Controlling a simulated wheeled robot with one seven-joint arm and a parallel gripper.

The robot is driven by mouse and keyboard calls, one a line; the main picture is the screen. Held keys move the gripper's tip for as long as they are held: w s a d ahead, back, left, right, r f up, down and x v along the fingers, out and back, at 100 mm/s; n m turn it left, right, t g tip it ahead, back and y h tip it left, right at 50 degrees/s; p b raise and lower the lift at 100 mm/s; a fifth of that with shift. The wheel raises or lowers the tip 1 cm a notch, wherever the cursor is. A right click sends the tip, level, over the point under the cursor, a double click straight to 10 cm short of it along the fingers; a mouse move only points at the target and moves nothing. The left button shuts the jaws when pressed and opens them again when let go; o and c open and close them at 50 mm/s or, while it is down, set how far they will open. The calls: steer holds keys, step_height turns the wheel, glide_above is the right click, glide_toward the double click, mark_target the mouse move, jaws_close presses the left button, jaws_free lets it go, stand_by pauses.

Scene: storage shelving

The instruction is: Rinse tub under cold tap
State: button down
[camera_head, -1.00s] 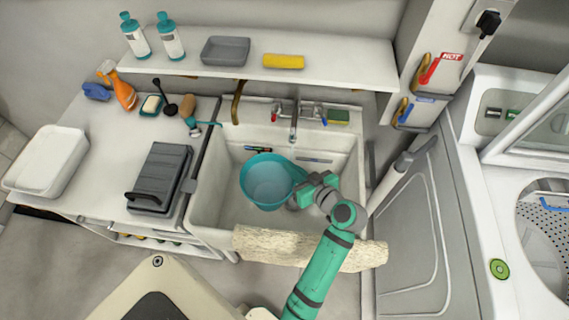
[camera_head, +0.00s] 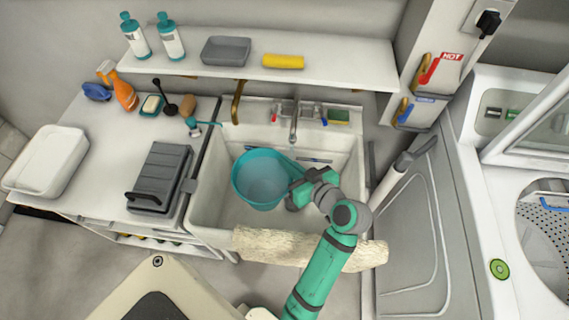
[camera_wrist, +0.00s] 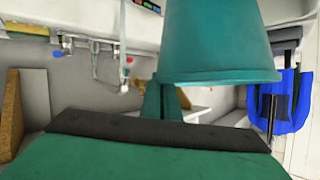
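The teal tub (camera_head: 262,178) is in the white sink (camera_head: 225,207), its opening facing up, left of and in front of the faucet. My gripper (camera_head: 294,188) is at the tub's right side, shut on its edge; the tub also fills the top middle of the wrist view (camera_wrist: 215,45). The exact grip is partly hidden by my wrist. The faucet (camera_head: 294,122) is on the back wall of the sink, with a red-marked knob (camera_head: 273,117) on the left and a blue-marked knob (camera_head: 324,121) on the right.
A cream towel (camera_head: 280,247) hangs over the sink's front edge. A shelf (camera_head: 340,62) overhangs the back. A dark grey box (camera_head: 158,178) stands left, and a washer (camera_head: 430,215) stands right.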

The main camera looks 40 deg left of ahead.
step_height(320, 180, up, 6)
steer(key=s, duration=0.2)
steer(key=shift+s+d+f, duration=0.15)
steer(key=shift+s+d, duration=0.05)
stand_by(0.4)
stand_by(0.7)
